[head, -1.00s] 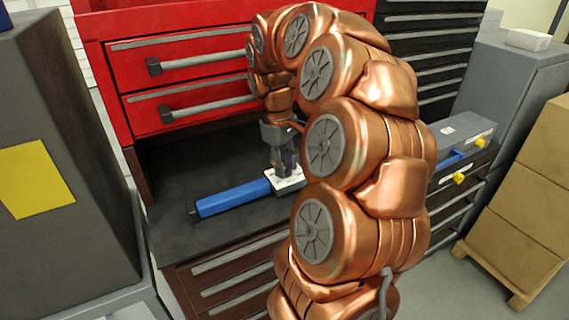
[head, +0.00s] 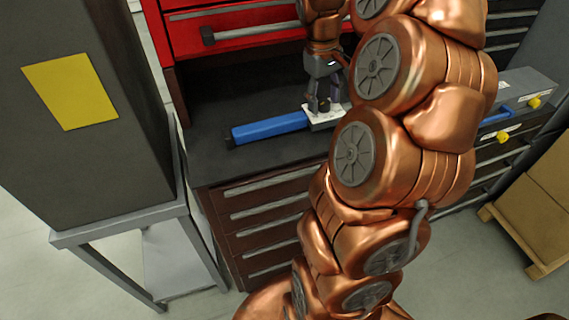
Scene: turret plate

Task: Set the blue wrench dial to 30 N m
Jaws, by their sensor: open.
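The blue wrench (head: 270,128) lies on the dark bench top, its blue handle pointing left. A white plate (head: 318,118) with dark marks sits at the right end of the handle, too small to read. My gripper (head: 318,105) points down right over this white part, open, with its fingers at or just above it. I cannot tell whether they touch anything. The dial and its setting are hidden or too small to make out. My copper arm hides what lies to the right of the white part.
A grey case (head: 522,87) with yellow knobs and another blue piece (head: 496,117) stand right of my arm. Red drawers (head: 240,30) rise behind the bench. A tall grey cabinet (head: 95,110) stands at left. The bench top (head: 215,160) is clear around the handle.

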